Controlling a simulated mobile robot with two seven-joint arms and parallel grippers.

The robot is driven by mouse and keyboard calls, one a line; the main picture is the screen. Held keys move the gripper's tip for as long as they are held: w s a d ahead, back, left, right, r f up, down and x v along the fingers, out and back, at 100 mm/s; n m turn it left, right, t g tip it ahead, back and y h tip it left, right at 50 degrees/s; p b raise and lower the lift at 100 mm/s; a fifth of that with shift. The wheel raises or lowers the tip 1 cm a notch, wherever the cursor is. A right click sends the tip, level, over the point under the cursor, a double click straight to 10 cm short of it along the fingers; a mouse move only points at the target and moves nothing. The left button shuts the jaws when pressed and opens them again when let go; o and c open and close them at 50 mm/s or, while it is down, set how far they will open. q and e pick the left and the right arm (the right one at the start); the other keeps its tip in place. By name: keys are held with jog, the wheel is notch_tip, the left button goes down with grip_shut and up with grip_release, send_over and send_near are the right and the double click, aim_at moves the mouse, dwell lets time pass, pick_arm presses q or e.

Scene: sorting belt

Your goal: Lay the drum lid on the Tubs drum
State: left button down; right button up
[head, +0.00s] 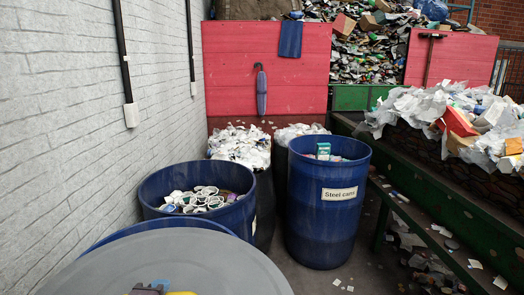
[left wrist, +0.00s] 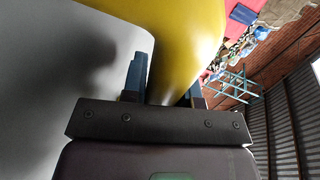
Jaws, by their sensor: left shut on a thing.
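The grey drum lid (head: 175,262) fills the bottom left of the head view. My left gripper (head: 148,289) is at its yellow handle (head: 182,293), at the picture's bottom edge. In the left wrist view the gripper (left wrist: 167,88) is shut on the yellow handle (left wrist: 185,40), with the grey lid (left wrist: 50,70) beside it. A blue drum (head: 190,227) holding white tubs stands beyond the lid; its label is turned away and unreadable. Another blue drum's rim (head: 150,225) shows just behind the lid, mostly covered by it. My right gripper is not in view.
A blue drum labelled "Steel cans" (head: 322,220) stands to the right. White-filled containers (head: 240,147) stand behind the drums. A white brick wall (head: 70,110) bounds the left. The green-framed belt (head: 440,225) with heaped waste runs along the right.

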pick_arm(q)
jog(key=shift+s+d+r, duration=0.15)
jog(key=shift+s+d, duration=0.05)
jog(key=shift+s, duration=0.2)
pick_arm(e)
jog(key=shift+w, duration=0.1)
pick_arm(q)
jog(key=f, duration=0.2)
jog(key=s+f, duration=0.1)
jog(key=f, duration=0.1)
jog(key=shift+f, duration=0.1)
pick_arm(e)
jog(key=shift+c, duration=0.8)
pick_arm(q)
jog(key=shift+s+f, duration=0.2)
jog(key=shift+f, duration=0.3)
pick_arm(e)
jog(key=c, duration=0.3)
pick_arm(q)
jog(key=shift+s, duration=0.2)
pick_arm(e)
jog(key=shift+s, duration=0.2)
